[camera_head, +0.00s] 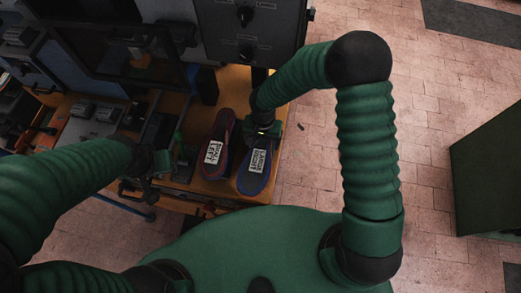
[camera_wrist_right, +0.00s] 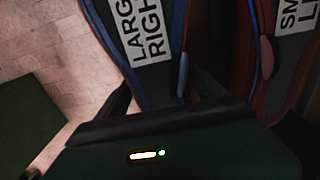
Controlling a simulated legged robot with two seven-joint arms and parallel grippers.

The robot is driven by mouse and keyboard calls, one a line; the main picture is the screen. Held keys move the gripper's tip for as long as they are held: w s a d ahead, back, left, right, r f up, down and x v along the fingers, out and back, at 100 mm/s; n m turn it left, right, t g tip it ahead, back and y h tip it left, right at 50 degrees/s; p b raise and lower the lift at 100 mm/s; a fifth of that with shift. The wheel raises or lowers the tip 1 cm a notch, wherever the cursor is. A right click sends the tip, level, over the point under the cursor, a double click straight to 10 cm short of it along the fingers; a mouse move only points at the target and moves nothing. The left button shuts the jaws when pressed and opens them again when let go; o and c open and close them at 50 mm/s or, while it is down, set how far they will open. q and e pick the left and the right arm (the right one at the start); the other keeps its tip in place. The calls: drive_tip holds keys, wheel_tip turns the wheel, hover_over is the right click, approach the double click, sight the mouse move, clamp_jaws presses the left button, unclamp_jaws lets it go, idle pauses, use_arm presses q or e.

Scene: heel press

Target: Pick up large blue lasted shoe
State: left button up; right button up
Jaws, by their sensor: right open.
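The large blue lasted shoe (camera_head: 253,186) lies sole up on the wooden bench, with a white label. In the right wrist view the blue shoe (camera_wrist_right: 160,85) shows its "LARGE RIGHT" label. My right gripper (camera_head: 264,131) is over the shoe's far end. In the right wrist view its open fingers (camera_wrist_right: 160,97) appear on either side of the shoe's narrow part; whether they touch it is unclear. My left gripper (camera_head: 178,160) is left of the shoes, small and dark, and its jaw state is unclear.
A red-edged shoe (camera_head: 212,172) with a white label lies just left of the blue one; it also shows in the right wrist view (camera_wrist_right: 262,60). A grey machine panel (camera_head: 258,30) stands behind the bench (camera_head: 180,204). A green cabinet (camera_head: 488,170) is at right, with open floor between.

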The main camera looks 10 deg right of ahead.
drive_tip(key=shift+w+a, duration=0.1)
drive_tip(key=shift+a, duration=0.05)
drive_tip(key=c, duration=0.9)
clamp_jaws()
